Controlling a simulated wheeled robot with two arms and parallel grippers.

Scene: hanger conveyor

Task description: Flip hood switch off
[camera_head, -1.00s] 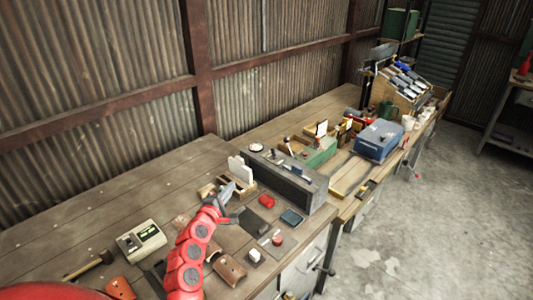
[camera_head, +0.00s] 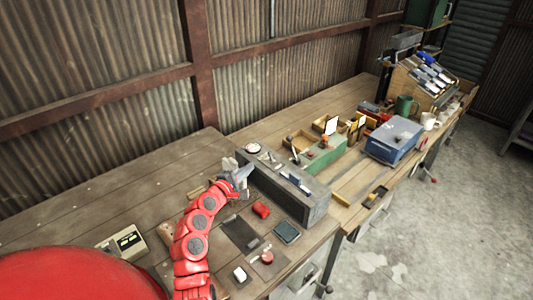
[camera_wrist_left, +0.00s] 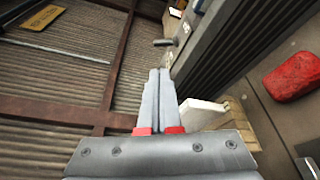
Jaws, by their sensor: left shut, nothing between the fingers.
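A long dark grey box (camera_head: 318,205) stands on the bench, with a round pale part (camera_head: 253,148) and small fittings on its top. In the left wrist view a small dark lever (camera_wrist_left: 163,43) sticks out from a light plate (camera_wrist_left: 184,30) on the grey box (camera_wrist_left: 235,45). It looks like the switch, but its on or off position cannot be told. My right gripper is not in view.
A red object (camera_head: 261,210), a dark tray (camera_head: 287,232) and a dark mat (camera_head: 240,233) lie in front of the box. A white card in a wooden holder (camera_wrist_left: 237,122) is close beside my fingers. A blue case (camera_head: 395,140) stands farther right.

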